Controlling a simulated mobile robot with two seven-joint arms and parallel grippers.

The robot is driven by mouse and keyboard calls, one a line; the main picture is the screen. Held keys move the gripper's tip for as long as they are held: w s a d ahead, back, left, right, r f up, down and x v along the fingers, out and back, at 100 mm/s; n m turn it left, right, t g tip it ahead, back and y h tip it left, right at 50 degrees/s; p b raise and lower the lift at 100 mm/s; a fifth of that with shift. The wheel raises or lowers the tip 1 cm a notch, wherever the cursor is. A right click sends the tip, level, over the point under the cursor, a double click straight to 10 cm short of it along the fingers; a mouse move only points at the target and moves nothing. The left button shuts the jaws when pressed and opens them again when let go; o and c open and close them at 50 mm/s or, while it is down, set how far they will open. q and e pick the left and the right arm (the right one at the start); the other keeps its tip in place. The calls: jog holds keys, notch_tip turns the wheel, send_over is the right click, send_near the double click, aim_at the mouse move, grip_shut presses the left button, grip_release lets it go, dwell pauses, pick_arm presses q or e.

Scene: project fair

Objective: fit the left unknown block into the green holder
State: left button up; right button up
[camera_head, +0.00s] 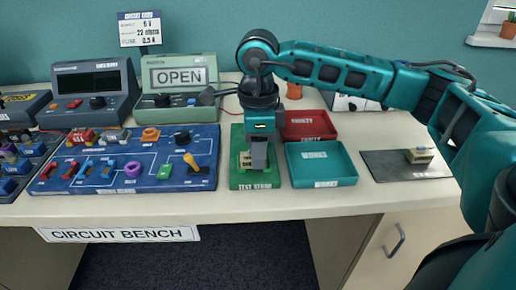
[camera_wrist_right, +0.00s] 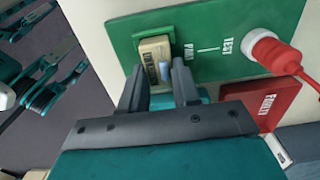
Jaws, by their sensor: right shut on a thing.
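The green holder is a socket (camera_wrist_right: 172,38) in the green test board (camera_head: 236,180). A beige block (camera_wrist_right: 152,50) labelled unknown sits at this socket, with a small blue part on its top. My right gripper (camera_head: 258,160) points down over the board. In the right wrist view its two fingers (camera_wrist_right: 160,76) are at the block's sides, shut on it. I cannot tell whether the block is fully seated. In the head view the gripper partly hides the block (camera_head: 246,160). A second beige block (camera_head: 420,155) rests on the grey mat at the right. My left gripper is not in view.
A red tray (camera_head: 306,122) and a teal tray (camera_head: 320,162) stand right of the green board. A blue circuit board (camera_head: 120,182) with several parts lies left of it. A meter reading OPEN (camera_head: 180,76) stands behind. The grey mat (camera_head: 385,167) has free room.

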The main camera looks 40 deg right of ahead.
jog(key=o, duration=1.6)
jog(key=shift+r+p, duration=2.75)
jog(key=shift+r, duration=1.3)
jog(key=shift+f, duration=0.1)
